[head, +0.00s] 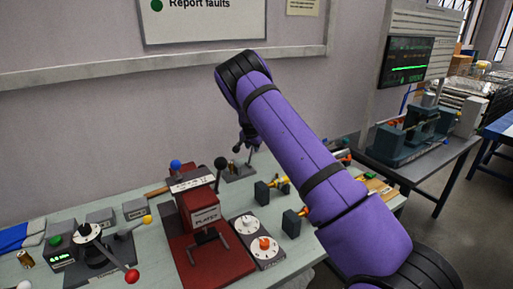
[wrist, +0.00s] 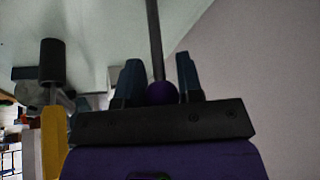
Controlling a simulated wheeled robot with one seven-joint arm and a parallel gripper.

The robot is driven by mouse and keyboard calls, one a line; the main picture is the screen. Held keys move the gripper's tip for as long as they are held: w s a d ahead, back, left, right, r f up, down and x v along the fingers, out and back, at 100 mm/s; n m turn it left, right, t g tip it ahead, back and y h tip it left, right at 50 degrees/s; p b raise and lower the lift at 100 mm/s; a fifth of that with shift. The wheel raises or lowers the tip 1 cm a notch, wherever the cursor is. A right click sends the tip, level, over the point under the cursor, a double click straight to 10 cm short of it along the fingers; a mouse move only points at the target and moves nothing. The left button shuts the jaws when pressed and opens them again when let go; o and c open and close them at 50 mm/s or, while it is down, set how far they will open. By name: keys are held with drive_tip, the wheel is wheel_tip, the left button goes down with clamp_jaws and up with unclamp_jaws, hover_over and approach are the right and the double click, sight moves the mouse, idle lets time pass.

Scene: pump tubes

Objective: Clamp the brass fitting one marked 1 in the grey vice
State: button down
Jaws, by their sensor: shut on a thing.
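In the wrist view, my gripper (wrist: 159,75) has its two dark fingers closed around a purple ball knob (wrist: 162,93) on a thin dark rod (wrist: 154,40). In the head view, my gripper (head: 247,143) is small and dark below the arm's end, above a small grey base (head: 239,172) near the wall. Brass-coloured pieces (head: 280,182) show beside dark blocks on the table. A short brass piece (head: 25,259) stands at the far left. I cannot read a number 1 on any, nor tell which part is the grey vice.
A red press (head: 203,215) with a blue ball and a black-knobbed lever stands mid-table. A grey panel with two white dials (head: 250,225) lies beside it. A lever stand with a red ball (head: 132,276) is at the left. My arm hides part of the table's right side.

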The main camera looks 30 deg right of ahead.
drive_tip(key=shift+a+r+h, duration=0.1)
drive_tip(key=shift+a+h, duration=0.9)
drive_tip(key=shift+h, duration=0.2)
drive_tip(key=c, duration=0.9)
unclamp_jaws()
drive_tip(key=shift+o, duration=0.2)
drive_tip(key=v, duration=1.1)
drive_tip(key=shift+s, duration=0.15)
